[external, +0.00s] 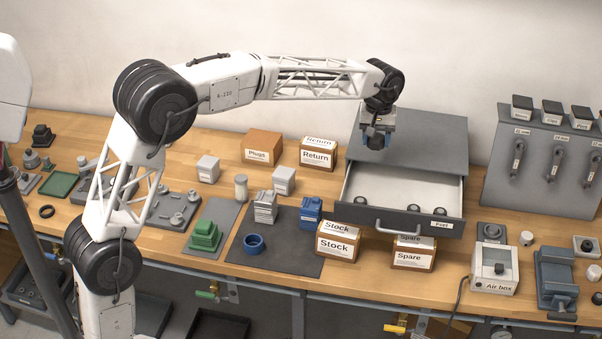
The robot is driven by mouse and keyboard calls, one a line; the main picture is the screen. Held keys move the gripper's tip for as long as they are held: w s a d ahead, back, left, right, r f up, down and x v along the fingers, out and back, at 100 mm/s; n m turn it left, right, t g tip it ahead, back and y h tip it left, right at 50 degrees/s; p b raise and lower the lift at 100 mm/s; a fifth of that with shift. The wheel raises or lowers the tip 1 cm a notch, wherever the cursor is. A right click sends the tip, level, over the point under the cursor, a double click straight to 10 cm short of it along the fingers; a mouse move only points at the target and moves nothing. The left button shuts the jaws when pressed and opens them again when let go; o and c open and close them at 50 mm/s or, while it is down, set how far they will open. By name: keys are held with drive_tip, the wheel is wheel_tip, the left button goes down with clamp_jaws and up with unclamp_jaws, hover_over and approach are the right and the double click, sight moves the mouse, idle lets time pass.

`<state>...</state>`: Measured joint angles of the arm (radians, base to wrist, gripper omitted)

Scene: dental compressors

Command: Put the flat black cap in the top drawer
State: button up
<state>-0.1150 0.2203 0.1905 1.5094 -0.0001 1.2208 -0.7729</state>
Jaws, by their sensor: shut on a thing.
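Boxes marked Stock (337,246) and Spare (412,259) stand below the drawer front. A Return box (318,154) stands left of the cabinet. An Air box (494,270) and a grey vise (556,283) are at right. A tool rack (540,150) stands behind them.

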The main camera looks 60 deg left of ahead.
drive_tip(key=m, duration=0.1)
hover_over(388, 202)
drive_tip(key=s+d, duration=0.2)
drive_tip(key=f, duration=0.5)
drive_tip(key=shift+s+d+f, duration=0.1)
drive_tip(key=shift+s+d, duration=0.05)
drive_tip(key=shift+s, duration=0.05)
drive_tip(key=shift+f, duration=3.1)
drive_tip(key=shift+f, duration=1.9)
drive_tip(key=shift+f, duration=0.1)
